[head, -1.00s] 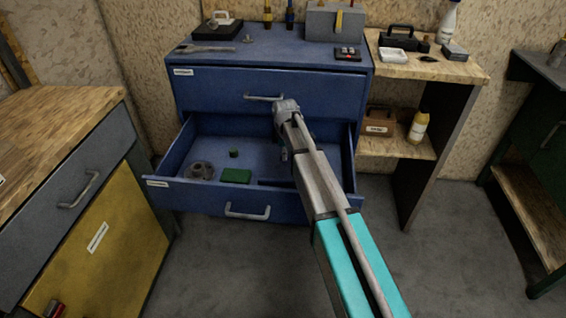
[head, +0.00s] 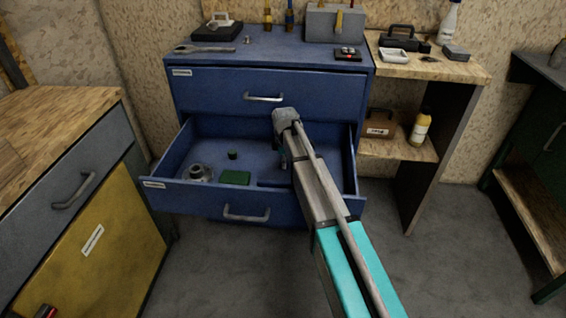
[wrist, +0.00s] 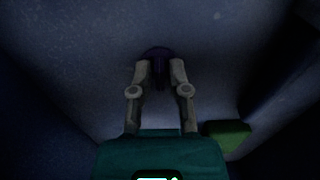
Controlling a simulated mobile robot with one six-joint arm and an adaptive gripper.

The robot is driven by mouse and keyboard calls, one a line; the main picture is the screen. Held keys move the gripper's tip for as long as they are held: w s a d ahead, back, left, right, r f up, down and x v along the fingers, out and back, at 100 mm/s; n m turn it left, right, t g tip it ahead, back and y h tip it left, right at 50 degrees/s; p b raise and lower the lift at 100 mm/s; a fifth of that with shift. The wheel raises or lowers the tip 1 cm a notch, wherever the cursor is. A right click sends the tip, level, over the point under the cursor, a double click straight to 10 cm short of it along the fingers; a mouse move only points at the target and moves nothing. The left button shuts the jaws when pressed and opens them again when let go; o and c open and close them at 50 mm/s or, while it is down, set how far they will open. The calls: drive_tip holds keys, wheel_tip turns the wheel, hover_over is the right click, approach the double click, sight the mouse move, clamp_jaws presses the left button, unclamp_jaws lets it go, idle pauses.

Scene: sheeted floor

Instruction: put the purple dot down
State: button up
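The purple dot (wrist: 157,51) is a dark, rounded piece at the tips of my gripper (wrist: 159,70) in the wrist view. The two fingers are closed in on it from both sides. The floor of the open blue drawer (head: 207,199) lies beneath; I cannot tell whether the dot touches it. In the head view my arm reaches into the right part of this drawer, and it hides the dot and most of the gripper.
The drawer also holds a flat green block (head: 235,177), a small green cylinder (head: 232,154) and a grey metal part (head: 200,172) on its left side. The green block shows at lower right in the wrist view (wrist: 228,135). The closed upper drawer (head: 220,90) sits above.

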drive_tip(key=shift+o, duration=0.4)
drive_tip(key=shift+r, duration=0.15)
wheel_tip(320, 180, up, 12)
drive_tip(key=p, duration=1.2)
idle(1.6)
